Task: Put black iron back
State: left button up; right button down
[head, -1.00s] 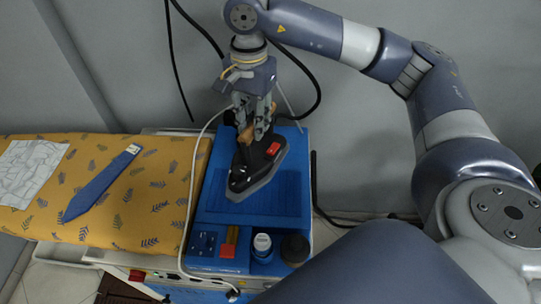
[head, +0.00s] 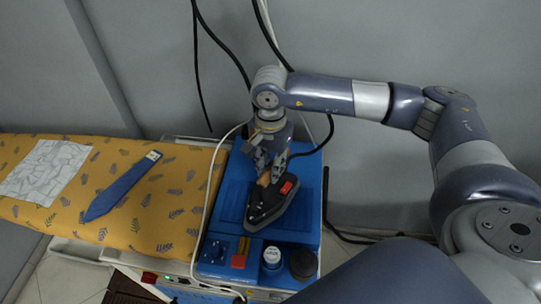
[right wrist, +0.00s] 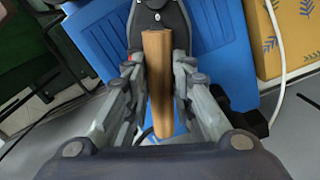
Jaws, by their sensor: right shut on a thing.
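The black iron (head: 268,205) has a red button and a wooden handle, its nose pointing towards the front left. It is over the ribbed top of the blue ironing station (head: 234,200); I cannot tell for sure whether its sole touches. My right gripper (head: 271,170) is shut on its handle from above. In the right wrist view the handle (right wrist: 158,80) lies between the two fingers (right wrist: 157,100), with the dark iron body (right wrist: 160,14) beyond. My left gripper is not in view.
A yellow leaf-patterned ironing board (head: 180,190) stands left, carrying a blue tie (head: 122,186) and a folded pale cloth (head: 45,170). A white-capped bottle (head: 271,257) and a dark round cap (head: 303,263) stand at the station's front. A white cord (head: 207,200) runs along its left side.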

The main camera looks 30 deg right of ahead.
jog(key=shift+w+r, duration=0.1)
jog(key=shift+w, duration=0.05)
jog(key=c, duration=1.5)
grip_release()
jog(key=shift+s+f, duration=0.2)
jog(key=shift+f, duration=0.05)
jog(key=shift+c, duration=0.2)
jog(key=shift+o, duration=0.9)
jog(key=shift+s+a, duration=0.1)
jog(key=shift+r, duration=0.15)
jog(key=shift+r+b, duration=0.25)
jog(key=shift+b, duration=0.05)
notch_tip(320, 180, up, 12)
jog(key=b, duration=0.3)
jog(key=shift+f+b, duration=0.25)
jog(key=shift+b, duration=0.15)
